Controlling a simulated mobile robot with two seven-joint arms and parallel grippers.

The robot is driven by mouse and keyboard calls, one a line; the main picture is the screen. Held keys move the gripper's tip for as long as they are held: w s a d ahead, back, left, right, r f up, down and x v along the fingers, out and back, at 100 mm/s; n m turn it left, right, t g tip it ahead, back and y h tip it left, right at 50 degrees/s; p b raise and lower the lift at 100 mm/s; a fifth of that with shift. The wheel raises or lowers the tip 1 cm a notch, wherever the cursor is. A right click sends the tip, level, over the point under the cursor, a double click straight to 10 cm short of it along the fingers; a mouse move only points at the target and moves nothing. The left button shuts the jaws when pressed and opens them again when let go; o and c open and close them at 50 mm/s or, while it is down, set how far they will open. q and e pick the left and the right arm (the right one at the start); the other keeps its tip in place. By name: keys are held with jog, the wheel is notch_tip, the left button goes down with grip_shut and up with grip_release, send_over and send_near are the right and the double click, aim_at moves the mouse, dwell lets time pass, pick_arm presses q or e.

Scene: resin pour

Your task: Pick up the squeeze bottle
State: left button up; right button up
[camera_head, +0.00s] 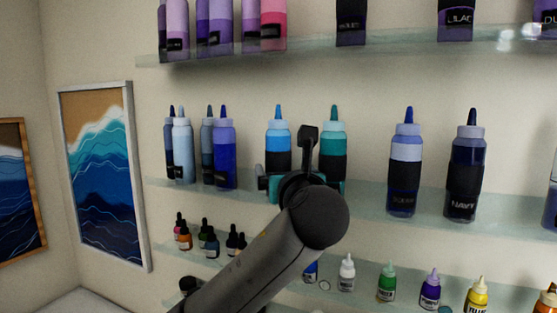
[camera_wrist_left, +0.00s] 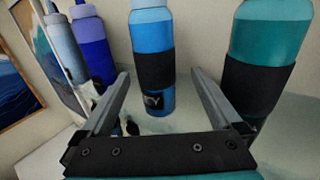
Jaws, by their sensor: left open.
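Several squeeze bottles stand upright on the middle glass shelf. A light-blue bottle with a black band (camera_head: 277,138) is just beyond my left gripper (camera_head: 286,178), which hides its lower part in the head view. In the left wrist view the light-blue bottle (camera_wrist_left: 151,45) stands ahead, between the lines of the two open fingers (camera_wrist_left: 160,78); I cannot tell whether either finger touches it. A teal bottle (camera_head: 332,143) stands just right of it, partly hidden by my wrist; it also shows in the left wrist view (camera_wrist_left: 268,45). My right gripper is out of view.
Blue bottles (camera_head: 224,155) stand to the left on the same glass shelf (camera_head: 375,204), and a periwinkle one (camera_head: 405,150) and a navy one (camera_head: 466,160) to the right. Small dropper bottles (camera_head: 387,282) line the shelf below. Purple bottles (camera_head: 221,25) stand on the shelf above.

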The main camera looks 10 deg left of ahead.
aim_at(280, 167)
pick_arm(q)
jog(key=x, duration=0.2)
jog(key=p+x, duration=0.1)
jog(key=x, duration=0.1)
jog(key=shift+a+r, duration=0.25)
jog(key=shift+s, duration=0.1)
grip_shut()
dwell(0.4)
